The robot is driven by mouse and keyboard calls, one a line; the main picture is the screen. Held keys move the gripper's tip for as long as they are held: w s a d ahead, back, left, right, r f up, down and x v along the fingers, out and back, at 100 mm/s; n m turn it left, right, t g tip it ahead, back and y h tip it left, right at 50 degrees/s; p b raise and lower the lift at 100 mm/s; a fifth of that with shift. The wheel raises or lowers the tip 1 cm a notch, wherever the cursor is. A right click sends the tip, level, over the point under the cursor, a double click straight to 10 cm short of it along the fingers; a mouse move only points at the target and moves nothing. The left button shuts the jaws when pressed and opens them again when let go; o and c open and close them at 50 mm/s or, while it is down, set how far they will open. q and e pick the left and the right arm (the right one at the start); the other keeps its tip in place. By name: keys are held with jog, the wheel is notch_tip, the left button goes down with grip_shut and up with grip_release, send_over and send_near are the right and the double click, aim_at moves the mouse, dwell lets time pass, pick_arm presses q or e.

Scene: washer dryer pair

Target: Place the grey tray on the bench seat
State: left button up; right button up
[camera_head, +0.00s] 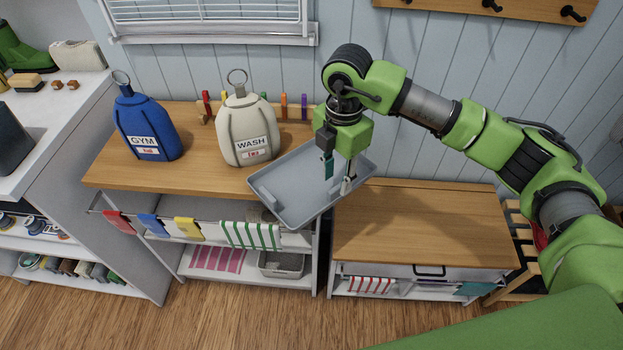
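The grey tray (292,184) is a shallow rectangle with raised handles. It appears held in the air over the right end of the left wooden top (205,180), its front corner past the edge. My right gripper (338,178) points down at the tray's right end, its fingers at the handle there, and looks shut on it; the exact contact is partly hidden. The bench seat seems to be the clear wooden top (420,225) on the right, just right of the tray. My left gripper is not in view.
A blue GYM bag (146,128) and a beige WASH bag (248,130) stand on the left top. Coloured pegs (284,106) line the wall behind. A rail with cloths (187,228) runs along the front. A white shelf unit (90,150) stands at left.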

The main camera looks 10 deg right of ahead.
aim_at(335, 189)
notch_tip(335, 189, down, 5)
jog(key=shift+s+a+r+p, duration=0.1)
jog(key=shift+r+p, duration=0.05)
jog(key=shift+p, duration=0.4)
grip_shut()
jog(key=shift+r, duration=0.1)
